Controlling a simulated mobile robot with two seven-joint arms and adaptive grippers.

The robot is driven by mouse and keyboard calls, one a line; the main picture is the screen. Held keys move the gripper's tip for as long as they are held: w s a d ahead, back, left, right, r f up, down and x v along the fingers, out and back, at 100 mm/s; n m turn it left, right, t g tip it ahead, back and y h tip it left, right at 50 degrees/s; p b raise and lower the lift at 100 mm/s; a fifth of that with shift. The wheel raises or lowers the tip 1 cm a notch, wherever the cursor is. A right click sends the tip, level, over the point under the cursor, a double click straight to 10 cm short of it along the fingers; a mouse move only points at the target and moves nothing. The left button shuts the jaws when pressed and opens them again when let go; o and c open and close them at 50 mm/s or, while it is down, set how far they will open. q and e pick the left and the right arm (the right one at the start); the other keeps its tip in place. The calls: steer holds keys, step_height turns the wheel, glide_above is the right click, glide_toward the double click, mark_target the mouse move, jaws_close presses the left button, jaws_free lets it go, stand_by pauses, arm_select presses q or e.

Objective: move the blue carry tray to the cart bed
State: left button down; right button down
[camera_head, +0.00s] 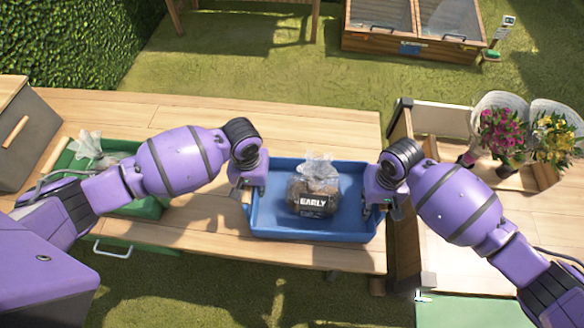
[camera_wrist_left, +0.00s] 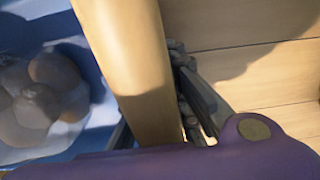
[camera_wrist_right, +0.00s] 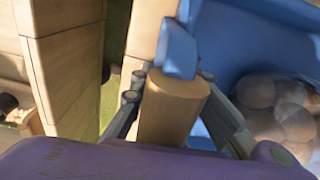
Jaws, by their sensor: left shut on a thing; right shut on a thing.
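The blue carry tray (camera_head: 275,222) is at the right end of the wooden table, with a clear bag labelled "EARLY" (camera_head: 314,190) inside it. My left gripper (camera_head: 250,190) is shut on the tray's left wooden handle (camera_wrist_left: 125,60). My right gripper (camera_head: 380,200) is shut on the right wooden handle (camera_wrist_right: 170,108). Round brown contents of the bag show in the left wrist view (camera_wrist_left: 40,100) and in the right wrist view (camera_wrist_right: 280,105). The cart bed (camera_head: 520,225) is the wooden surface right of the table. I cannot tell whether the tray touches the table.
A green tray (camera_head: 150,208) with a clear bag stands at the table's left, beside a grey box (camera_head: 30,135). Pink flowers (camera_head: 503,130) and yellow flowers (camera_head: 555,135) stand at the cart's far side. A wooden cart wall (camera_head: 402,235) and a narrow gap separate table and cart.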

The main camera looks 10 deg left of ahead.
arm_select(q)
steer(key=shift+w+r, duration=0.3)
arm_select(e)
steer(key=shift+w+r, duration=0.1)
steer(key=shift+r, duration=0.05)
